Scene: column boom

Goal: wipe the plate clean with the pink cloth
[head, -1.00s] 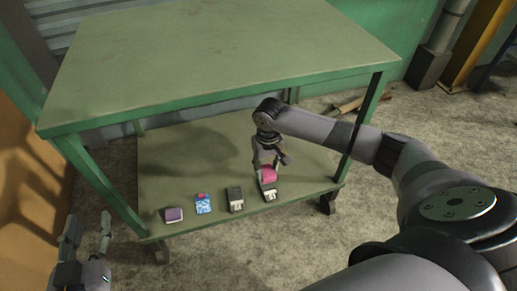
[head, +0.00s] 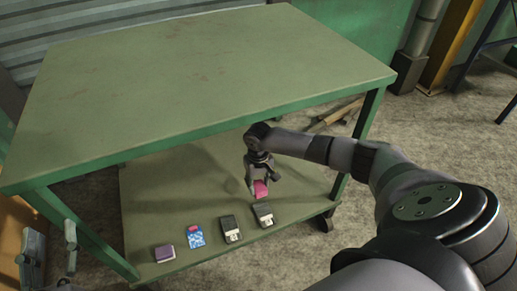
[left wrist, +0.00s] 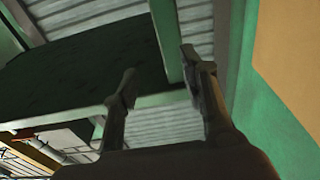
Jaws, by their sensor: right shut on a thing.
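My right gripper (head: 258,178) is shut on the pink cloth (head: 261,189), in the gap between the cart's top and its lower shelf. The cloth appears bunched between the fingers, just behind the right-hand small dark item; I cannot tell its height above the shelf. No separate dish shows; the broad flat green top plate (head: 200,85) of the cart has faint reddish-brown marks on its far part. My left gripper (head: 53,238) is open and empty beside the cart's left leg. Its spread fingers also show in the left wrist view (left wrist: 160,75).
On the lower shelf (head: 160,205) a purple box (head: 165,253), a blue patterned item (head: 195,237) and two dark grey items (head: 230,229) stand in a row near the front edge. The top is bare.

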